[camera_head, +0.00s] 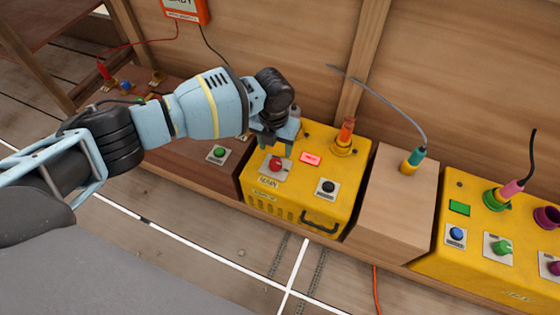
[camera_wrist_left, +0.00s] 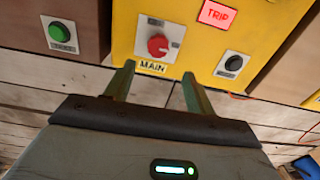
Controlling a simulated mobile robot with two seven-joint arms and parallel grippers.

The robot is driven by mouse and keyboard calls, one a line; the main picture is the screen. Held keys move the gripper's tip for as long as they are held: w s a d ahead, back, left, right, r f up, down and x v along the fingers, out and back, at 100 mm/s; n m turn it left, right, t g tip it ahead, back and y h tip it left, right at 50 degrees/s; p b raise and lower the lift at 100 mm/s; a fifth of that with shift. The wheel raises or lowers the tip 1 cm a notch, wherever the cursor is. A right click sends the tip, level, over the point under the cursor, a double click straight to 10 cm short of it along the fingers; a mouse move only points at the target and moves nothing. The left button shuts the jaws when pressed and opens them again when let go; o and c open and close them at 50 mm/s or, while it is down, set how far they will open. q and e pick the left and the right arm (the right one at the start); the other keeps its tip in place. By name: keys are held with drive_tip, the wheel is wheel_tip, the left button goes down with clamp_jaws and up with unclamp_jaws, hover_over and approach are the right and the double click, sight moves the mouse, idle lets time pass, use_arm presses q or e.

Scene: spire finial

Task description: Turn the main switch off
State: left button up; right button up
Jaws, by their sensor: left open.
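The main switch is a red round knob (camera_head: 275,164) on a pale plate labelled MAIN, on top of a yellow box (camera_head: 330,215). It also shows in the left wrist view (camera_wrist_left: 158,45), with the MAIN label just below it. My left gripper (camera_head: 277,146) is above the yellow box, close to the knob. In the left wrist view its two fingers (camera_wrist_left: 157,80) are spread apart and empty, with the knob beyond the gap between their tips. I cannot tell the exact height above the knob. My right gripper is not in view.
A lit red TRIP sign (camera_head: 311,159), a black button (camera_head: 327,188) and an orange plug (camera_head: 346,132) are on the same box. A green button (camera_head: 218,153) lies left. A wooden block (camera_head: 394,205) and another yellow box (camera_head: 480,262) stand right. A cable arches above the block.

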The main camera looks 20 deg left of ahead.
sight(275, 162)
use_arm(q)
drive_tip(key=shift+w+a+f, duration=0.2)
drive_tip(key=shift+w, duration=0.05)
drive_tip(key=shift+r, duration=0.15)
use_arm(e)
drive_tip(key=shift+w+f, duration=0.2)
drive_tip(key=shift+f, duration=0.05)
use_arm(q)
drive_tip(key=shift+f+b, duration=0.3)
drive_tip(key=shift+f, duration=0.2)
wheel_tip(275, 162, down, 6)
drive_tip(key=shift+r+b, duration=0.1)
drive_tip(key=shift+b, duration=1.05)
drive_tip(key=shift+f, duration=0.55)
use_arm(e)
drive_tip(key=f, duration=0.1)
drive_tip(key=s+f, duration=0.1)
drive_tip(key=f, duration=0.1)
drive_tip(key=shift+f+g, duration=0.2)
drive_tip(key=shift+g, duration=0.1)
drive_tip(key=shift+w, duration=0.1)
